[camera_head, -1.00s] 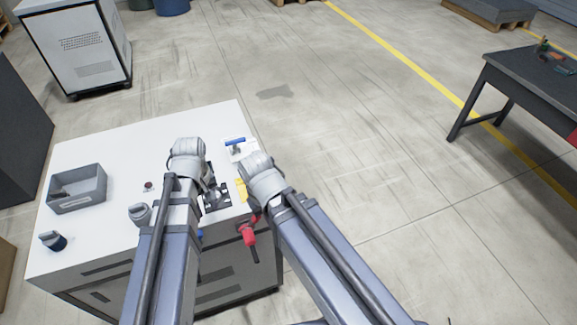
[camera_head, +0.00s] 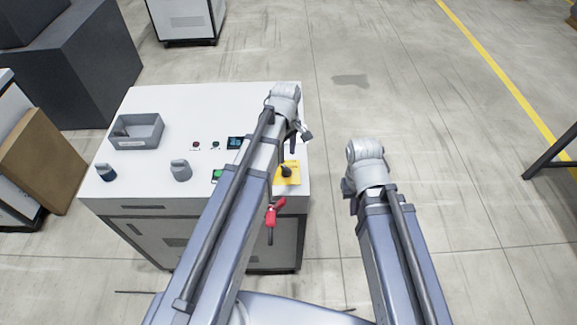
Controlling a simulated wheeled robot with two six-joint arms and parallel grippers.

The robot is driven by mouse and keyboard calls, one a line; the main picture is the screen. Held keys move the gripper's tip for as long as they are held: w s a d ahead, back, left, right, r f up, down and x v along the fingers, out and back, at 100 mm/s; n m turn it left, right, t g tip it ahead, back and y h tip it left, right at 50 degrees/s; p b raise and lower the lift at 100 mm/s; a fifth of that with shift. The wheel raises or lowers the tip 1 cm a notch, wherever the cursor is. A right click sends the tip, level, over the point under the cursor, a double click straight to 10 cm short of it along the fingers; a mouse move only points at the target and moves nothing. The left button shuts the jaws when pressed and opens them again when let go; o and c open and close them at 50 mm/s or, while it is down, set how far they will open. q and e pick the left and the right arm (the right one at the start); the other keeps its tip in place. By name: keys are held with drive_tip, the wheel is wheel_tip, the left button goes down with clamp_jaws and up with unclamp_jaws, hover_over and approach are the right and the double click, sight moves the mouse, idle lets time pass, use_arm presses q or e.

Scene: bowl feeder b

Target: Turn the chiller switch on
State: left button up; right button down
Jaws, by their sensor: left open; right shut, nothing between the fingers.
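A black rotary knob on a yellow plate (camera_head: 287,172) sits near the right edge of the white cabinet top (camera_head: 150,104); it looks like the switch, though no label is readable. A red handle (camera_head: 271,214) is on the cabinet's front below it. My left gripper (camera_head: 301,133) is above the cabinet's right edge, beyond the yellow plate, open and partly hidden by its own wrist. My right gripper (camera_head: 348,190) is off the cabinet's right side, over the floor, shut and empty.
A grey bin (camera_head: 137,132), a grey knob (camera_head: 181,170) and a dark blue-grey knob (camera_head: 106,172) are on the cabinet top's left. Small buttons (camera_head: 196,145) and a dark display (camera_head: 235,143) sit centrally.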

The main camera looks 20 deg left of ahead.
sight(287, 168)
use_arm(q)
wheel_tip(287, 168, down, 7)
drive_tip(key=b, duration=0.6)
drive_tip(key=shift+r, duration=0.1)
drive_tip(key=shift+c, duration=0.3)
clamp_jaws()
